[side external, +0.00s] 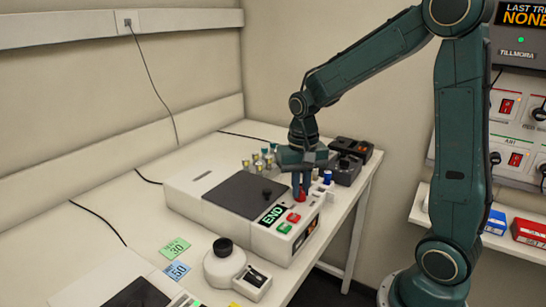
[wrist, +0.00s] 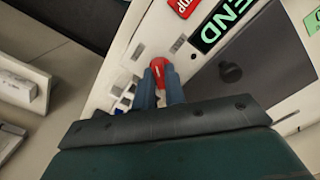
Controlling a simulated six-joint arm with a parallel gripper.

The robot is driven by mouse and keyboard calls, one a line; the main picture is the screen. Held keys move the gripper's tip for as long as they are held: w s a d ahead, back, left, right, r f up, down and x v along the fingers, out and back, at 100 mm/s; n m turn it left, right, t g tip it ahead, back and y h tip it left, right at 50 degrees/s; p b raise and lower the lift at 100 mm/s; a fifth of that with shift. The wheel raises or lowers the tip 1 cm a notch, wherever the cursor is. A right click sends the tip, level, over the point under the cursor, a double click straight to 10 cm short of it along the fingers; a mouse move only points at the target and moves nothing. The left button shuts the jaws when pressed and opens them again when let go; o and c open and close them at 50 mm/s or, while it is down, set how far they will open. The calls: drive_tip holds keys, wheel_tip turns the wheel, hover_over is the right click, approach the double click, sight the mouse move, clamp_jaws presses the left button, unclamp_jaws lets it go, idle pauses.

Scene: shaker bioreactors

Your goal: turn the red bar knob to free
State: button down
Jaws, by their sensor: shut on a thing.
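The red bar knob (wrist: 159,66) sits on the front panel of the white shaker (side external: 190,190), near the END display (side external: 272,215). In the side view the knob (side external: 298,192) shows just under my fingers. My gripper (side external: 301,188) points down from above with its blue-grey fingers closed on the knob. In the wrist view my gripper (wrist: 160,82) has one finger on each side of the knob, and the knob's top edge shows between and beyond them. The knob's markings are too small or hidden to read.
A red button (side external: 293,217) and a green button (side external: 284,228) lie on the panel near the display. Several vials (side external: 262,160) stand behind the shaker. Dark boxes (side external: 350,160) are at the table's back right. A white round device (side external: 224,262) stands in front.

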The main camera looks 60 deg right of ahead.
sight(301, 189)
drive_tip(key=m, duration=0.4)
drive_tip(key=shift+m, duration=0.4)
drive_tip(key=m, duration=0.5)
drive_tip(key=c, duration=1.5)
unclamp_jaws()
drive_tip(key=shift+o, duration=0.2)
drive_tip(key=shift+r, duration=0.1)
wheel_tip(301, 189, up, 14)
